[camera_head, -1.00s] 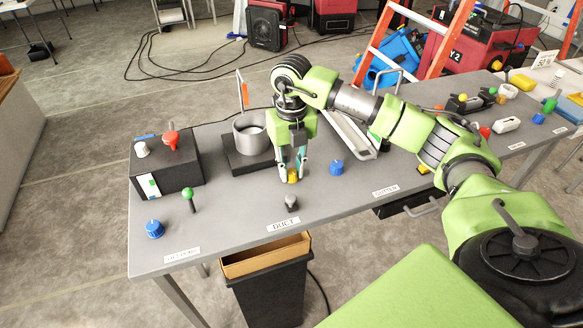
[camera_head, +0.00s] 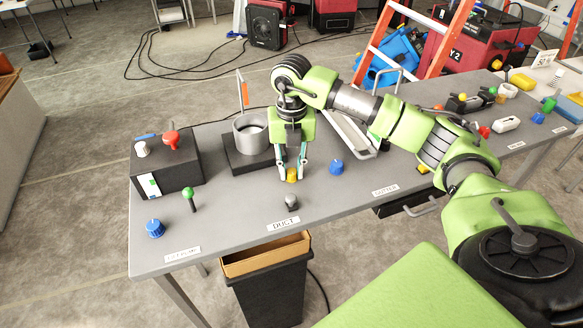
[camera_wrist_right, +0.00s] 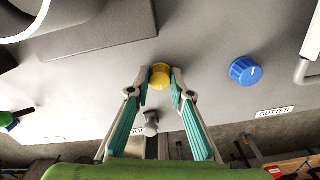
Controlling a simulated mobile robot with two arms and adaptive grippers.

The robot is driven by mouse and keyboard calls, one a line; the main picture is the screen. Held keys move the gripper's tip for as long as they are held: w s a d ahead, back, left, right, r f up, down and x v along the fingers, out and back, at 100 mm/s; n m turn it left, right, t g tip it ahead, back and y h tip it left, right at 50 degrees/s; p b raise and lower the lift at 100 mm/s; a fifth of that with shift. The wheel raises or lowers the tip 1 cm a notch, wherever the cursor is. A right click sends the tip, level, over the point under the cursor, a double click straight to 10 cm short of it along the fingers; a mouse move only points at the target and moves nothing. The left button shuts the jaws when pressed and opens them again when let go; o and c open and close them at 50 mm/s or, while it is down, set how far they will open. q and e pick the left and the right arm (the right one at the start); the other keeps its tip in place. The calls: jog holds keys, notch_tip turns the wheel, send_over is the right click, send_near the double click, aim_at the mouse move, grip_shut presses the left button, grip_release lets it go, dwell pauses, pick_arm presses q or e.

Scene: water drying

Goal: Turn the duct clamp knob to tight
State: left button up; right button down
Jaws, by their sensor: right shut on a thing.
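A small yellow knob (camera_head: 291,175) stands on the grey table (camera_head: 238,215), behind the DUCT label (camera_head: 284,223). My right gripper (camera_head: 292,172) points down at it, shut on the knob. In the right wrist view the yellow knob (camera_wrist_right: 160,77) sits between the two teal fingertips (camera_wrist_right: 160,75); a pale mark shows on its top, but I cannot read its setting. A grey ring-shaped duct piece (camera_head: 243,140) stands on a dark block left of the gripper. My left gripper is out of view.
A grey knob (camera_head: 291,202) stands just in front of the gripper. A blue knob (camera_head: 336,167) is close on its right. A black box with a red knob (camera_head: 171,142), a green-topped lever (camera_head: 188,193) and another blue knob (camera_head: 155,229) are at the left.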

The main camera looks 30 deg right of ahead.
aim_at(292, 171)
jog(key=c, duration=1.8)
grip_release()
jog(key=shift+w+r, duration=0.1)
notch_tip(292, 171, up, 12)
